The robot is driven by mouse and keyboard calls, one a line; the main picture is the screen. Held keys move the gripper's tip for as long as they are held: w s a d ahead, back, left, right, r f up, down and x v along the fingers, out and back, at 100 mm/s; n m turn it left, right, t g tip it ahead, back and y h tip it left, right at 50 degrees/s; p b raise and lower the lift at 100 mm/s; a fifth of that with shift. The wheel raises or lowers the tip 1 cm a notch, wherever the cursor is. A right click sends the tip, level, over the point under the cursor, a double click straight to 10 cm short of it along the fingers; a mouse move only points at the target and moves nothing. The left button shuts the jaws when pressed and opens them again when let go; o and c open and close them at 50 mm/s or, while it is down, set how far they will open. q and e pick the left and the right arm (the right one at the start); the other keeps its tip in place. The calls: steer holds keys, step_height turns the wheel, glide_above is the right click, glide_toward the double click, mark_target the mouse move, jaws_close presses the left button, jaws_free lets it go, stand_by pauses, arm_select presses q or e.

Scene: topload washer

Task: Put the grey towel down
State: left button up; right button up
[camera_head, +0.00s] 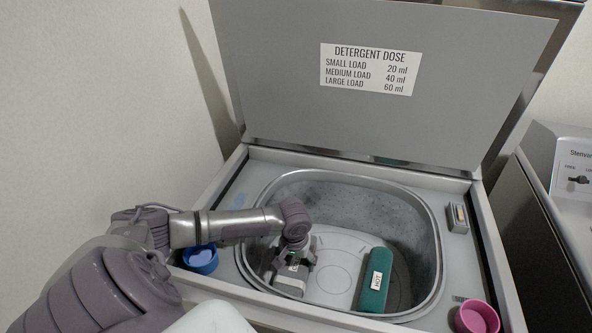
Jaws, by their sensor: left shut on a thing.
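The grey towel (289,284) is a pale grey roll low inside the washer's tub, near its front left. My left gripper (292,265) reaches down into the tub from the left and is shut on this towel, hiding its upper part. I cannot tell whether the towel touches the tub floor. A teal rolled towel (376,279) with a white tag lies in the tub to the right, apart from the gripper. My right gripper is not in view.
The topload washer's tub (436,240) is open, its grey lid (290,80) raised behind with a detergent dose label. A blue cup (201,259) stands on the left rim and a pink cup (477,317) at the front right. Another machine (572,185) stands at the right.

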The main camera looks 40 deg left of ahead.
mark_target(295, 264)
arm_select(q)
steer(key=o, duration=1.2)
steer(key=shift+f, duration=0.1)
steer(key=r, duration=0.7)
steer(key=s+r+p, duration=0.1)
steer(key=r, duration=0.3)
steer(key=shift+d, duration=0.35)
steer(key=shift+s+r, duration=0.1)
steer(key=shift+r, duration=0.55)
